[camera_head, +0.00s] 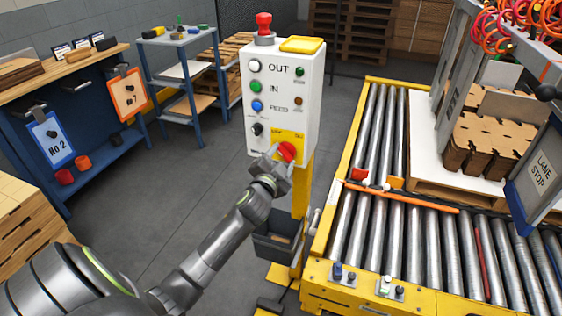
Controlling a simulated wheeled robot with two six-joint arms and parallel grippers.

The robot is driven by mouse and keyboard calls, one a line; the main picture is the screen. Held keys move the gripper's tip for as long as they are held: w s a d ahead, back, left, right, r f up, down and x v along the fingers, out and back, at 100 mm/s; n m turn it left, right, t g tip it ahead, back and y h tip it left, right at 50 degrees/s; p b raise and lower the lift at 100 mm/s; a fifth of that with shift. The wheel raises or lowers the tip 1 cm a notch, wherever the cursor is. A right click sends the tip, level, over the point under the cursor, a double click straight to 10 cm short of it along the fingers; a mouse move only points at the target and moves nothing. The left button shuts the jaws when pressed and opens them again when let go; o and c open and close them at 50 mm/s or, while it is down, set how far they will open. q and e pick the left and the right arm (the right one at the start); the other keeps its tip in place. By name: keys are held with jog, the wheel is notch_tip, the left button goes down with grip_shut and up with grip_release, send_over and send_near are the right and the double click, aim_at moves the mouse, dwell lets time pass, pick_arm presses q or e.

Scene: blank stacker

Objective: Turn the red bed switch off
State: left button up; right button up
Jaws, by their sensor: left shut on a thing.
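The red bed switch (287,151) is a round red knob on a yellow plate at the lower right of a white control box. My left gripper (279,158) reaches up to it from below and is shut on it. The fingers cover part of the knob, so its pointer and setting cannot be read. The control box (276,95) stands upright on a yellow post (302,196). My right gripper is not in view.
White, green and blue buttons and a black knob (258,129) sit left of the switch. A red mushroom button (264,24) tops the box. A roller conveyor (376,130) with a yellow frame is close on the right. A dark bin (275,246) hangs below. Open floor lies left.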

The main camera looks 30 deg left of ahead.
pick_arm(q)
jog(key=shift+f, duration=0.15)
dwell(0.3)
jog(key=o, duration=1)
jog(key=b+v, duration=0.1)
jog(key=v, duration=1.6)
jog(key=shift+s+d, duration=0.15)
jog(key=shift+s, duration=0.05)
